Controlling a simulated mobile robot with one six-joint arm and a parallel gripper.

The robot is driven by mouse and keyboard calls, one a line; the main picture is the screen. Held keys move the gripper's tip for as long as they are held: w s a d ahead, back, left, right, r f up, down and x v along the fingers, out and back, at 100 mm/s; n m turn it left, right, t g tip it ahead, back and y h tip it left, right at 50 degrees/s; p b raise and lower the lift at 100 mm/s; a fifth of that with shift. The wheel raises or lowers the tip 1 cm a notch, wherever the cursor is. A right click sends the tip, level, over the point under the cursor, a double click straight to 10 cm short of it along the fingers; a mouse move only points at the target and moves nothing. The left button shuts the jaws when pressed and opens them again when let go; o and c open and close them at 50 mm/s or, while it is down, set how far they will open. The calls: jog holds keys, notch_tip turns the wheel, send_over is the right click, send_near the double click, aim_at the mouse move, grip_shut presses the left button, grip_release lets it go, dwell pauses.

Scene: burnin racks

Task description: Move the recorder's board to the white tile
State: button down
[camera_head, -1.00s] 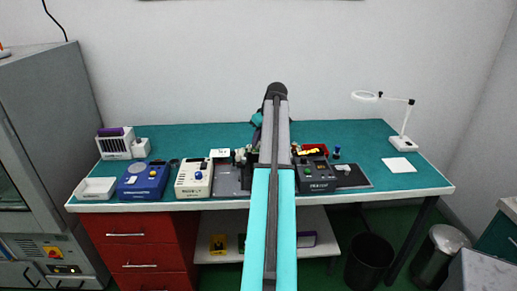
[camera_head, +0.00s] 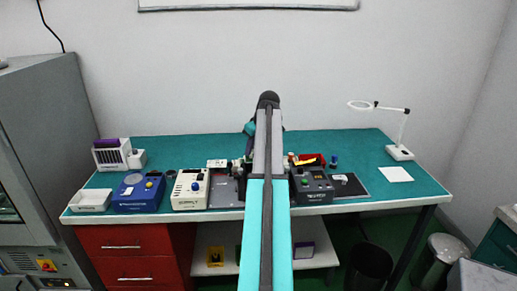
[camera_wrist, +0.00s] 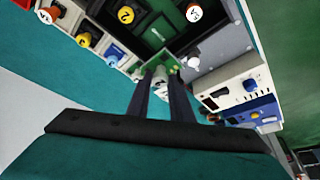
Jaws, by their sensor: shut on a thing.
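The white tile (camera_head: 395,174) lies flat on the right part of the teal bench top, with nothing on it. My gripper (camera_wrist: 161,74) shows in the wrist view, its two dark fingers shut on a small green and white piece (camera_wrist: 160,63), apparently the board. The fingers hide part of it, and I cannot tell whether it is clear of the things behind it. In the head view my arm hides the gripper. A dark instrument (camera_head: 312,186) stands just right of my arm; its label is too small to read.
A magnifier lamp (camera_head: 399,152) stands behind the tile. A dark mat (camera_head: 349,187) lies between the dark instrument and the tile. Bench around the tile is clear.

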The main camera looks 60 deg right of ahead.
jog(key=w+a+n, duration=0.1)
jog(key=w+a, duration=0.6)
jog(key=a, duration=0.4)
jog(key=w+a, duration=0.6)
jog(key=a, duration=0.5)
jog(key=w+a+n, duration=0.1)
jog(key=w+a, duration=0.6)
jog(key=a, duration=0.4)
jog(key=a+n+y, duration=0.1)
jog(key=a, duration=3.4)
jog(key=shift+w+a+r, duration=0.3)
jog(key=shift+r, duration=0.1)
jog(key=shift+a, duration=0.15)
